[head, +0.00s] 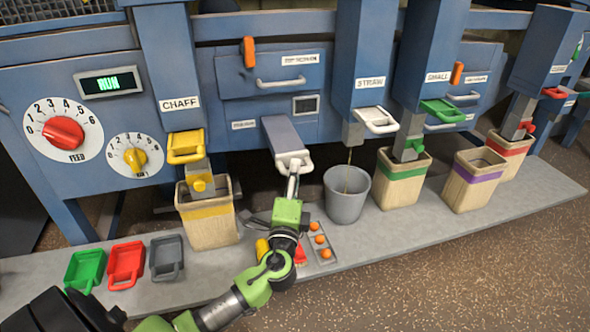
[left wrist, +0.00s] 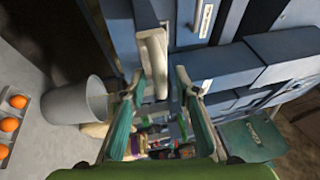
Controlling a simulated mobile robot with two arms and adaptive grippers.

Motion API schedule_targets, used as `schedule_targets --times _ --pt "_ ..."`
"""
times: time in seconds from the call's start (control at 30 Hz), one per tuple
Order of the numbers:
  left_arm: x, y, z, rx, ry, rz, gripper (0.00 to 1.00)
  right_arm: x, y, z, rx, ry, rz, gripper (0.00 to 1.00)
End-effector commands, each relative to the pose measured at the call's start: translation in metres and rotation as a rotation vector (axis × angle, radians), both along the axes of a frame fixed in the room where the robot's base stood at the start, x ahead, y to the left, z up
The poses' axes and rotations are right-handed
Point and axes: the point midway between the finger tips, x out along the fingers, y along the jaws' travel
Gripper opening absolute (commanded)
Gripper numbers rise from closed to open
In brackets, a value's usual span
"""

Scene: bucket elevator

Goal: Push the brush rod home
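A grey bar (head: 283,132) with a white handle (head: 294,160) sticks out of the blue machine's front, below the wide drawer; I take it to be the brush rod. In the left wrist view the white handle (left wrist: 153,62) lies ahead, near the left fingertip. My left gripper (head: 292,180) is just in front of the handle and below it. Its fingers (left wrist: 160,80) stand apart on both sides of the handle, with a gap showing at the right; contact is unclear. How far the bar reaches inside is hidden. My right gripper is not in view.
A grey bucket (head: 346,194) stands close right of my left gripper. A wooden bin with a yellow band (head: 207,215) stands left. A tray (head: 321,243) with orange balls lies below.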

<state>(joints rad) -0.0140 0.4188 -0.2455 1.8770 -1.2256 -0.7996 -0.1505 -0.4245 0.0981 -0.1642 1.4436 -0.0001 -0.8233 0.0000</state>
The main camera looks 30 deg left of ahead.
Motion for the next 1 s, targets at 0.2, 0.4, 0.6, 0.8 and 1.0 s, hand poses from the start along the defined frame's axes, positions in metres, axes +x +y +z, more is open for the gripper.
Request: schedule_targets --times 0.2,0.4,0.6,0.8,1.0 --pt "0.014 0.007 0.002 -0.001 0.0 0.0 0.29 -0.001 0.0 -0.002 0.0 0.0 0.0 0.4" --pt "0.015 0.008 0.002 -0.001 0.0 0.0 0.29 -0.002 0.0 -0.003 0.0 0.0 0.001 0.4" --pt "0.015 0.008 0.002 0.0 0.001 0.0 0.0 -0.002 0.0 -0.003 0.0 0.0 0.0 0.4" --pt "0.015 0.008 0.002 -0.001 0.002 0.0 0.0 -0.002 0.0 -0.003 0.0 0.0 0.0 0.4" --pt "0.022 0.015 0.002 0.001 0.0 0.0 0.0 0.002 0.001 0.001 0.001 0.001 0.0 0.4"
